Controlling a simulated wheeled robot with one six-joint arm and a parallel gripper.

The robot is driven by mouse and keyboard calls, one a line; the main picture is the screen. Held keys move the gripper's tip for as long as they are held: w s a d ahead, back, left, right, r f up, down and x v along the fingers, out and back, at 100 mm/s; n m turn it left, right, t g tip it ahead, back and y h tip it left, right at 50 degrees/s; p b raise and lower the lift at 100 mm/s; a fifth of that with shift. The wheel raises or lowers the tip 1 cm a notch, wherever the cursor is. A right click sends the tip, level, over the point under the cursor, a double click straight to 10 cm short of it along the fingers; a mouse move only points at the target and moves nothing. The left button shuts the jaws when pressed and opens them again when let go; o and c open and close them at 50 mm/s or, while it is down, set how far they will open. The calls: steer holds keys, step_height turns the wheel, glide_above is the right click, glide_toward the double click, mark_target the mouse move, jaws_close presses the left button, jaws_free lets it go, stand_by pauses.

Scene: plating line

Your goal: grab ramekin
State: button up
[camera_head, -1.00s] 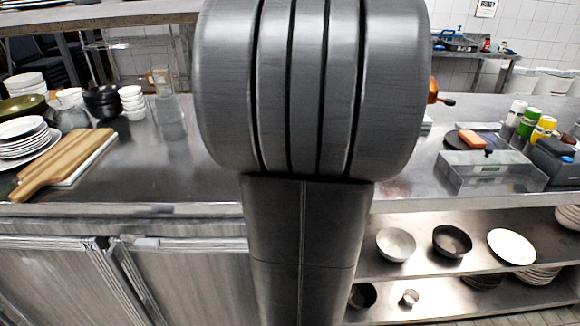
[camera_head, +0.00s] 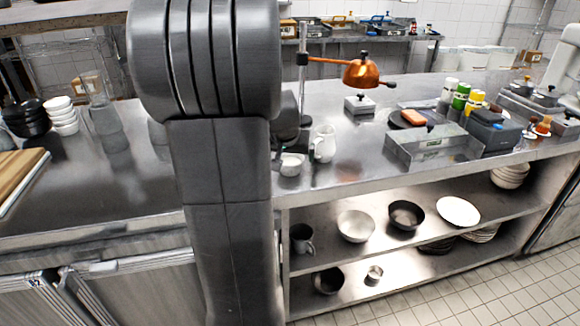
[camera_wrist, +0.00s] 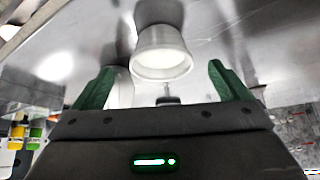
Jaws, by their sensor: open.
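A small white cup (camera_head: 291,165), which looks like the ramekin, stands on the steel counter just right of my arm, beside a white pitcher (camera_head: 323,143). In the wrist view a white ramekin (camera_wrist: 162,55) shows ahead of my gripper (camera_wrist: 160,86), between the lines of its two green fingers. The fingers are wide apart, with nothing held. Whether they reach around the ramekin cannot be told. More small white bowls (camera_head: 62,115) are stacked at the left.
An orange lamp (camera_head: 362,72) overhangs the counter. A steel bin (camera_head: 428,148), bottles (camera_head: 461,96) and a dark box (camera_head: 493,130) stand to the right. Black bowls (camera_head: 26,118) and a wooden board (camera_head: 18,172) are at left. Bowls and a plate (camera_head: 459,211) sit on the shelf below.

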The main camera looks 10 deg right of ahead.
mark_target(290, 159)
steer(key=shift+w+x, duration=0.2)
steer(key=shift+x, duration=2.4)
steer(key=shift+r, duration=0.15)
steer(key=shift+c, duration=0.5)
steer(key=c, duration=1.1)
